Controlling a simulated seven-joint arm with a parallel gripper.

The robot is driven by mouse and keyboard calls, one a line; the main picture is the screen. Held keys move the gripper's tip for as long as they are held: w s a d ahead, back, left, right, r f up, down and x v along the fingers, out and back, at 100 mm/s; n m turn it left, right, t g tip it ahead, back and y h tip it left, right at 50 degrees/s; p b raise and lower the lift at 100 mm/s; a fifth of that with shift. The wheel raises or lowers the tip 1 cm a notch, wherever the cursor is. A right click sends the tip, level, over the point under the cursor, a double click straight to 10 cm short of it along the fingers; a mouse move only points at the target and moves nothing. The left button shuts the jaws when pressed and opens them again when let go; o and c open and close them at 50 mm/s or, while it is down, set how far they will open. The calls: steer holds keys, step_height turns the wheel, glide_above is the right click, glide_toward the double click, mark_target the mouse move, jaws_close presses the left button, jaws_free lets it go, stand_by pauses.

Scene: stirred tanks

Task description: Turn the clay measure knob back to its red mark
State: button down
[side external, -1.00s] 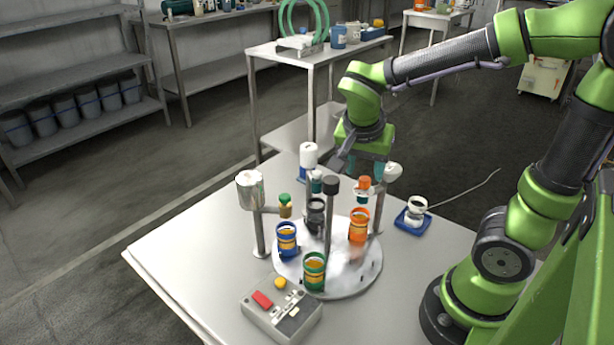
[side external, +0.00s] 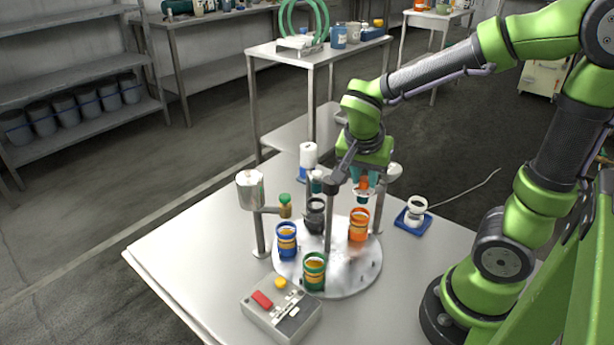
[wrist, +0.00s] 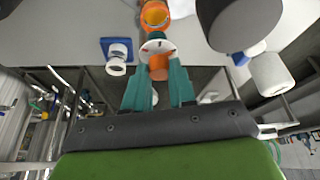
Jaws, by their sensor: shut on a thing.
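The clay-orange knob (wrist: 159,68) sits between the teal fingertips of my gripper (wrist: 158,84) in the wrist view. My gripper is shut on it. The pale dial (wrist: 157,46) behind the knob carries small dark and reddish marks; the knob's exact setting is too small to read. In the side view my gripper (side external: 366,178) comes down onto the knob from above, and its fingers hide much of it. An orange-rimmed pot (side external: 359,226) stands below on the round white turntable (side external: 350,281); it also shows in the wrist view (wrist: 154,14).
A dark-capped post (side external: 330,215) stands close left of my gripper. Blue (side external: 287,241), green (side external: 314,272) and black (side external: 315,216) pots stand on the turntable. A control box (side external: 281,310) is in front; a blue tray with a white cup (side external: 414,213) is right.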

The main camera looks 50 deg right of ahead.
steer(key=shift+n, duration=0.4)
steer(key=n+t, duration=0.1)
steer(key=n, duration=0.2)
steer(key=shift+s+y, duration=0.1)
steer(key=shift+y, duration=0.2)
steer(key=n+t+y, duration=0.1)
steer(key=n, duration=0.2)
steer(key=shift+d+n, duration=0.1)
steer(key=shift+n, duration=0.2)
steer(key=n+y, duration=0.1)
steer(key=n, duration=0.2)
steer(key=n+t+y, duration=0.1)
steer(key=n, duration=0.3)
steer(key=shift+s+d+y, duration=0.1)
steer(key=shift+d+y, duration=0.05)
steer(key=shift+y, duration=0.25)
steer(key=n+y, duration=0.1)
steer(key=n, duration=0.3)
steer(key=shift+d+n+y, duration=0.1)
steer(key=shift+n+y, duration=0.3)
steer(key=n+y, duration=0.1)
steer(key=n, duration=0.3)
steer(key=shift+d+n+g, duration=0.15)
steer(key=shift+n+g, duration=0.15)
steer(key=shift+g, duration=0.1)
steer(key=shift+y, duration=0.3)
steer(key=c, duration=0.9)
jaws_free()
steer(key=shift+c, duration=0.2)
